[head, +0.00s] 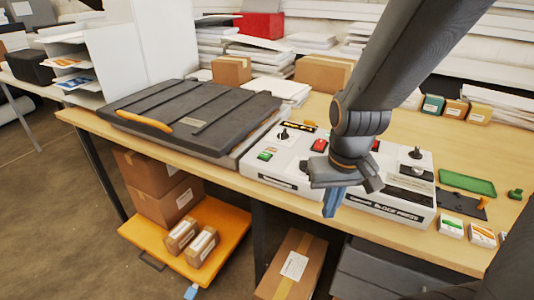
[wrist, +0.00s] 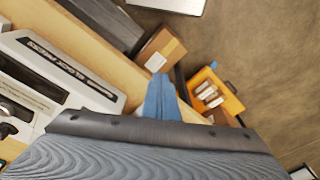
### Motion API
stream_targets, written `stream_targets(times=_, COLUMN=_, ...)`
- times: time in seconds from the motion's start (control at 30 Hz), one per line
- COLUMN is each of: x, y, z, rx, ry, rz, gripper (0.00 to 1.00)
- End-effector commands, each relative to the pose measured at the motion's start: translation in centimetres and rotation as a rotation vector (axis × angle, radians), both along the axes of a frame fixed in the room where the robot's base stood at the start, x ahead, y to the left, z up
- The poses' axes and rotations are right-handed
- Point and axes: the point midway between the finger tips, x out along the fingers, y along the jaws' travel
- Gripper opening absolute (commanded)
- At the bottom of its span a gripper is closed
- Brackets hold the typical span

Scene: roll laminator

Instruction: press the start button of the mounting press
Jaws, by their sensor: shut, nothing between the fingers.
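A large dark flat press (head: 190,112) with an orange handle lies closed on the bench; I take it as the mounting press. At its right is a white control panel (head: 283,172) with a green button (head: 266,154), a red button (head: 319,145) and a black knob (head: 283,134). My gripper (head: 333,202) is shut and empty, pointing down, right of this panel and in front of a second white unit marked block press (head: 395,206). Its blue fingers also show in the wrist view (wrist: 161,98), beside that unit (wrist: 62,72). The arm hides part of the second unit.
The wooden bench (head: 225,178) has its front edge below the units. Cardboard boxes (head: 231,70) and paper stacks stand behind. An orange cart (head: 165,246) with boxes is under the bench.

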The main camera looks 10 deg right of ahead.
Motion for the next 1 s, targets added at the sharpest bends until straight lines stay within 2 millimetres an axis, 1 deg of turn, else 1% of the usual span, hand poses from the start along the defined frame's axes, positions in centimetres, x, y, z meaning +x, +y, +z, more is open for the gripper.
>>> stream_targets(times=0.07, x=0.5, y=-0.1, z=0.2, rx=-0.005, ry=-0.010, rz=-0.006, gripper=0.00)
stream_targets(times=0.17, x=2.5, y=-0.8, z=1.0, rx=-0.023, ry=-0.060, rz=-0.033, gripper=0.00)
stream_targets(times=0.27, x=6.6, y=-1.2, z=2.6, rx=-0.037, ry=-0.162, rz=-0.078, gripper=0.00)
stream_targets(times=0.33, x=10.3, y=-0.9, z=4.1, rx=-0.023, ry=-0.257, rz=-0.109, gripper=0.00)
stream_targets(times=0.37, x=11.9, y=-0.5, z=4.8, rx=-0.008, ry=-0.299, rz=-0.121, gripper=0.00)
stream_targets(times=0.4, x=14.1, y=0.2, z=5.7, rx=0.020, ry=-0.352, rz=-0.135, gripper=0.00)
stream_targets(times=0.43, x=15.6, y=0.8, z=6.3, rx=0.047, ry=-0.388, rz=-0.145, gripper=0.00)
stream_targets(times=0.47, x=17.0, y=1.5, z=7.0, rx=0.077, ry=-0.422, rz=-0.154, gripper=0.00)
stream_targets(times=0.5, x=18.6, y=2.6, z=7.7, rx=0.124, ry=-0.457, rz=-0.159, gripper=0.00)
stream_targets(times=0.57, x=20.7, y=4.4, z=8.7, rx=0.201, ry=-0.496, rz=-0.167, gripper=0.00)
stream_targets(times=0.6, x=21.7, y=5.7, z=9.3, rx=0.252, ry=-0.512, rz=-0.171, gripper=0.00)
stream_targets(times=0.7, x=23.5, y=8.5, z=10.4, rx=0.367, ry=-0.526, rz=-0.173, gripper=0.00)
stream_targets(times=0.8, x=24.2, y=10.4, z=10.9, rx=0.450, ry=-0.518, rz=-0.175, gripper=0.00)
stream_targets(times=0.9, x=24.5, y=11.5, z=11.1, rx=0.493, ry=-0.507, rz=-0.176, gripper=0.00)
stream_targets(times=1.0, x=24.6, y=11.9, z=11.2, rx=0.509, ry=-0.504, rz=-0.176, gripper=0.00)
